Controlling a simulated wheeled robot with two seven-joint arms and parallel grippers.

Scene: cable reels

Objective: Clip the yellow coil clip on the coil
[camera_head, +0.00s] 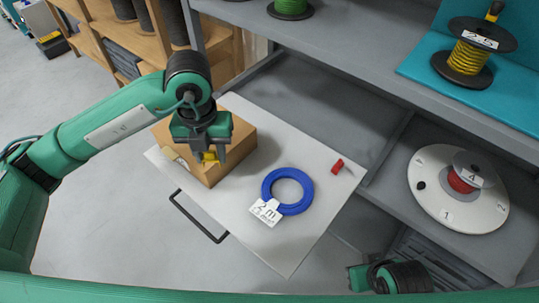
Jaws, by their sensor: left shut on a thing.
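The blue coil (287,191) lies flat on the pulled-out light grey shelf board, with a white "2 m" tag (266,211) at its lower left. My left gripper (208,158) points down over the open cardboard box, up and left of the coil. It is shut on the yellow coil clip (210,157), which shows between its fingers, apart from the coil. Part of the clip is hidden by the fingers. Part of my right arm's end (390,277) shows at the bottom right, below the shelf board; its fingers cannot be made out.
The cardboard box (240,135) stands on the board (255,240) under my left gripper. A small red clip (337,167) lies right of the coil. A white turntable (435,190) with a red reel and a shelf with a yellow reel (468,57) are at the right.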

